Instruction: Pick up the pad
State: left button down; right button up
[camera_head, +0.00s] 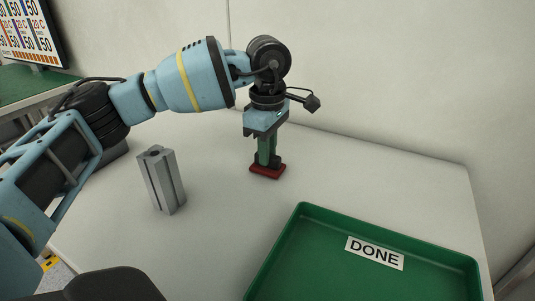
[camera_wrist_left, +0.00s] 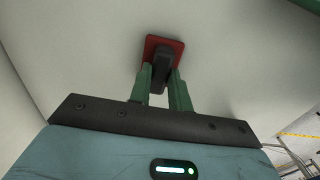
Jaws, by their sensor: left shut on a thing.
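The pad (camera_head: 267,171) has a flat red base and a dark upright handle. It is at the back middle of the white table in the head view. In the left wrist view the pad (camera_wrist_left: 172,43) shows its red base beyond the fingertips. My left gripper (camera_head: 268,158) points down over it, with green fingers shut on the dark handle. The left gripper (camera_wrist_left: 163,80) also shows in the wrist view, a finger on each side of the handle. I cannot tell whether the base touches the table. My right gripper is not in view.
A grey slotted metal profile (camera_head: 162,181) stands upright on the table to the left of the pad. A green tray (camera_head: 290,235) with a "DONE" label (camera_head: 374,253) is at the front right. A wall stands close behind the table. Bare table lies between profile and tray.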

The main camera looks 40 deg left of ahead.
pick_arm(q)
jog(key=shift+r, duration=0.75)
notch_tip(320, 180, up, 2)
jog(key=shift+r+p, duration=0.15)
jog(key=shift+p, duration=0.35)
jog(key=s+d, duration=0.2)
jog(key=s, duration=0.5)
jog(key=s+d+r+p, duration=0.1)
jog(key=s+d, duration=0.2)
jog(key=s, duration=0.5)
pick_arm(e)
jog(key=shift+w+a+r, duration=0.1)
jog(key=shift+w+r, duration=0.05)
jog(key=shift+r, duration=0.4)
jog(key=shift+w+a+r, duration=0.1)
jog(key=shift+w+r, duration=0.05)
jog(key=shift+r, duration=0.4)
pick_arm(q)
jog(key=shift+d+r, duration=0.1)
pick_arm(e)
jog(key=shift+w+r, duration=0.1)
